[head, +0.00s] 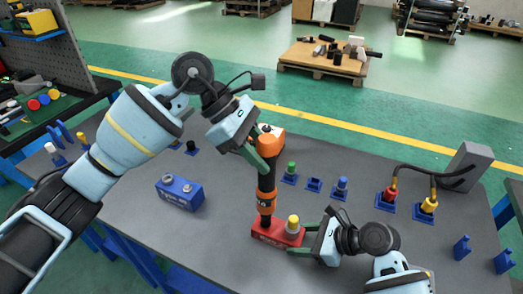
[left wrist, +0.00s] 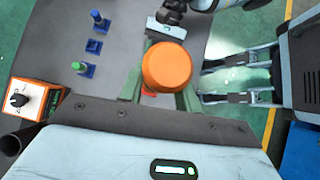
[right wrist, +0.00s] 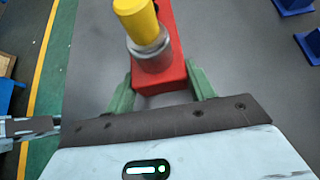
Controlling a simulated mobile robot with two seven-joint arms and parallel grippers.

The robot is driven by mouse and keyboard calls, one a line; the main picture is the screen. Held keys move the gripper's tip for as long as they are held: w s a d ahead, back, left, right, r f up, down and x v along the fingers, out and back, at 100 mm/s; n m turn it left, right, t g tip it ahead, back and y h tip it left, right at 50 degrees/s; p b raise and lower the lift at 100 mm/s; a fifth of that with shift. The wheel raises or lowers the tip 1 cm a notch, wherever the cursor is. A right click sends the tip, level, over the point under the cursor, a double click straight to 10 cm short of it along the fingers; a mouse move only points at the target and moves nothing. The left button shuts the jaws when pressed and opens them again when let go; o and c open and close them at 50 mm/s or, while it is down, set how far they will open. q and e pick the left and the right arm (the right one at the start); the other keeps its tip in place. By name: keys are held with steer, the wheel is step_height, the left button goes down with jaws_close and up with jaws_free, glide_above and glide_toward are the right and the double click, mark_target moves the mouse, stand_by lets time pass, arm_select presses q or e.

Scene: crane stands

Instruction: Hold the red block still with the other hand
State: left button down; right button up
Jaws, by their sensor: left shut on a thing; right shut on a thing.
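The red block (head: 278,233) sits on the grey table, with a yellow-topped cylinder (head: 293,224) standing in its right part. My right gripper (head: 308,238) is shut on the block from the right; in the right wrist view its green fingers flank the block (right wrist: 173,75). My left gripper (head: 262,152) is shut on the upper body of an orange and black power tool (head: 266,185). The tool stands upright, its lower end at the left part of the block; the contact point is too small to tell. The left wrist view shows its orange top (left wrist: 167,67), which mostly hides the block.
A blue block (head: 180,193) lies left of the tool. Blue holders with a green piece (head: 291,169) and a blue piece (head: 341,184) stand behind. Red (head: 389,194) and yellow (head: 429,204) plugs with a cable are at right, beside a grey block (head: 467,168).

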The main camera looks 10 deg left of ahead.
mark_target(260, 137)
arm_select(q)
steer(key=shift+f, duration=0.8)
arm_select(e)
steer(key=shift+r, duration=0.1)
stand_by(3.6)
arm_select(q)
steer(key=shift+r, duration=0.1)
steer(key=shift+r, duration=2.55)
arm_select(e)
steer(key=o, duration=1.3)
steer(key=shift+c, duration=0.2)
steer(key=v, duration=1.2)
